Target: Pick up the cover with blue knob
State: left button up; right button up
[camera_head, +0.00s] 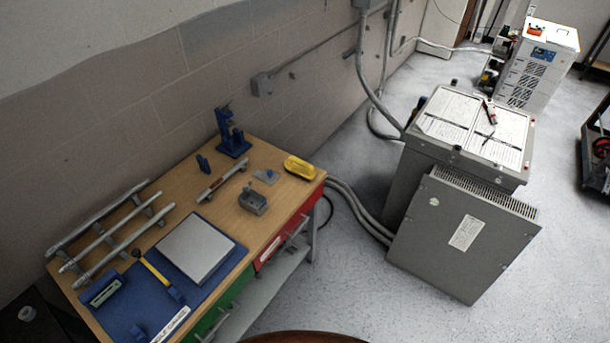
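A small flat grey plate with a blue knob on it, which looks like the cover (262,178), lies on the wooden workbench (223,210) near its back edge. It sits between a grey bar and a yellow object. A small open grey box (252,202) stands just in front of the cover. Neither of my grippers is in view, and nothing is seen touching the cover.
A blue stand (231,137) is behind the cover, and a yellow meter-like object (299,167) is to its right. A grey transformer cabinet (462,232) stands on the floor at right.

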aim_at(269, 177)
jog(key=z, duration=0.3)
jog(key=i, duration=0.85)
jog(key=u, duration=1.35)
